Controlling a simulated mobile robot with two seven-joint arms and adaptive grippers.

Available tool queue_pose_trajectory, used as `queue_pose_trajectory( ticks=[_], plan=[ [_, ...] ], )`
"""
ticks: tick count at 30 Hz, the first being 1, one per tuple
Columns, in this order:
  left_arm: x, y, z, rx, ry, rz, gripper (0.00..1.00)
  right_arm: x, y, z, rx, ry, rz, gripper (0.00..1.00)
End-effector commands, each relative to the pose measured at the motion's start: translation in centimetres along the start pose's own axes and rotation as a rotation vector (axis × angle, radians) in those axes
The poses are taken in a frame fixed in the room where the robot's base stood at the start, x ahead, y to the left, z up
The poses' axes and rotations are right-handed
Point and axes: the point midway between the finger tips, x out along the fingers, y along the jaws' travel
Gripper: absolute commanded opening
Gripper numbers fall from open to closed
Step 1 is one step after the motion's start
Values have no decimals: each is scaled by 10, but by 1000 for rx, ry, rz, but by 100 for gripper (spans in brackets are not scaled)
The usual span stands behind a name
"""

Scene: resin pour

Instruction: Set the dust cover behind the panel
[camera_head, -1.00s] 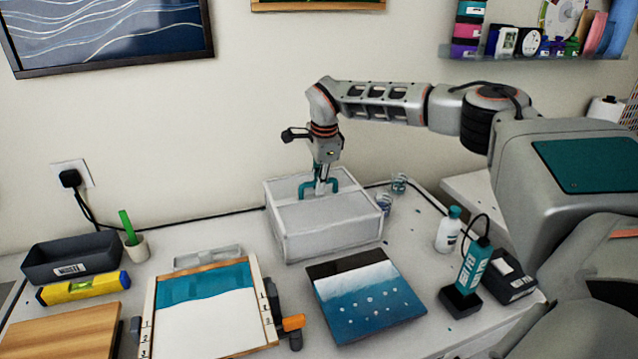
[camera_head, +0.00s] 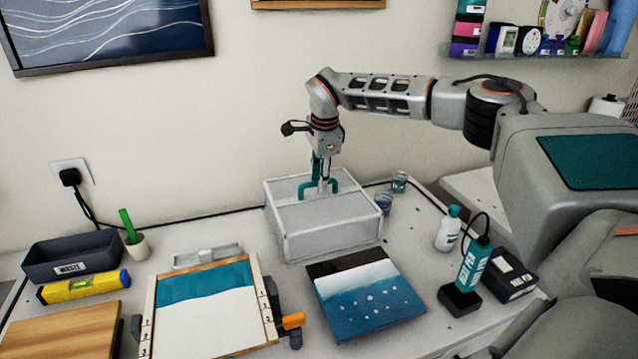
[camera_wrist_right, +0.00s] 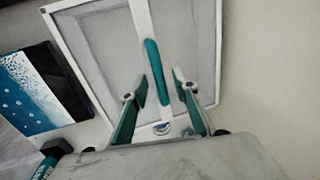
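The dust cover (camera_head: 325,233) is a pale, translucent box with white edges and a teal handle (camera_head: 335,182) on top. It stands on the table against the wall, behind the painted panel (camera_head: 366,300), which is black, white and blue with pale dots. My right gripper (camera_head: 323,184) is over the handle, pointing down. In the right wrist view its two fingers (camera_wrist_right: 161,84) are apart, one on each side of the handle (camera_wrist_right: 156,70), with gaps visible. My left gripper is not in view.
Small cups (camera_head: 398,182) stand right of the cover. A white bottle (camera_head: 448,229), a teal device (camera_head: 473,266) and a black box (camera_head: 510,276) are at the right. A frame with a teal and white panel (camera_head: 207,308) lies left; a dark waste tray (camera_head: 72,257) is beyond it.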

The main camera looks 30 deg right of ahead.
Motion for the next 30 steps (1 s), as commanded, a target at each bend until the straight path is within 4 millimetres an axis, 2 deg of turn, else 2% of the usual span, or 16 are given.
queue_pose_trajectory(
  ticks=[1,9,15,21,30],
  plan=[
    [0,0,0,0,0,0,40,-12,-1,0,1,-1,-4,29],
    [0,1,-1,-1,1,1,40,-66,-1,0,1,-1,-5,29],
    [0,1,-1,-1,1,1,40,-93,0,0,1,0,-3,29],
    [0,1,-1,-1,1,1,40,-101,0,0,0,0,0,29],
    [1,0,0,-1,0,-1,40,-101,0,0,0,0,-1,29]
  ],
)
